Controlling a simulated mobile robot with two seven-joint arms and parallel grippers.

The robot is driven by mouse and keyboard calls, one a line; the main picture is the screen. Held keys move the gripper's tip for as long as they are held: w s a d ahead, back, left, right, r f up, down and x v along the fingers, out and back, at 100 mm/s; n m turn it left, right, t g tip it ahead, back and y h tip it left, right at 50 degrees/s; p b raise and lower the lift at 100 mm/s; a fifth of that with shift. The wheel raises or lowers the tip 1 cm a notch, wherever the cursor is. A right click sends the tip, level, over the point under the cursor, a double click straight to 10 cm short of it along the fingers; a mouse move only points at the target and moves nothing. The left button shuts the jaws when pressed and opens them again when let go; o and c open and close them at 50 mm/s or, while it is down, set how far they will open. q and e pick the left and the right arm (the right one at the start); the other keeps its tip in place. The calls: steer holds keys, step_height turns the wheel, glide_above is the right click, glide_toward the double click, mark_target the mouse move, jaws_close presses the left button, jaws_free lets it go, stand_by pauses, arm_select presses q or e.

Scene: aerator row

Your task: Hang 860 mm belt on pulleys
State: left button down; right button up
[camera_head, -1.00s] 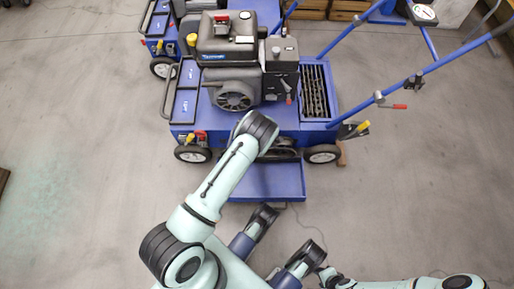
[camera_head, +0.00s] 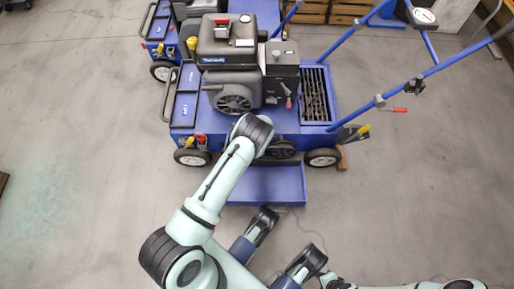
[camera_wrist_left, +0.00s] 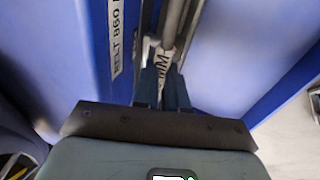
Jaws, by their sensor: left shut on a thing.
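The blue aerator (camera_head: 285,118) stands ahead of me with its engine on top. A dark round part, perhaps a pulley (camera_head: 286,150), shows low on its near side beside my left wrist. In the left wrist view, my left gripper (camera_wrist_left: 162,76) is shut on a dark belt (camera_wrist_left: 164,58) with pale printing on it. The belt runs upward between blue panels. A white label (camera_wrist_left: 116,36) reading "BELT 860" is on the panel to the left. My wrist hides the left gripper in the head view.
A blue deck (camera_head: 262,185) juts toward me below the machine. Wheels (camera_head: 322,158) and a handlebar (camera_head: 425,72) flank it on the right. A second blue machine (camera_head: 158,28) stands behind left, wooden crates (camera_head: 350,10) at the back. Floor on both sides is clear.

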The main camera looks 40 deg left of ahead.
arm_select(q)
steer(key=shift+w+a, duration=0.65)
steer(key=shift+w, duration=0.05)
steer(key=shift+f, duration=0.4)
stand_by(0.6)
steer(key=c, duration=1.1)
jaws_free()
steer(key=shift+w+r, duration=0.1)
arm_select(e)
steer(key=s+g, duration=0.2)
steer(key=s, duration=0.3)
arm_select(q)
steer(key=p+v, duration=0.5)
steer(key=v, duration=0.8)
steer(key=shift+d, duration=0.15)
arm_select(e)
steer(key=w+r+t, duration=0.3)
steer(key=w+r, duration=0.2)
steer(key=w, duration=0.4)
steer(key=shift+w+a+r+t, duration=0.3)
steer(key=shift+w+a+t, duration=0.05)
steer(key=shift+t, duration=0.05)
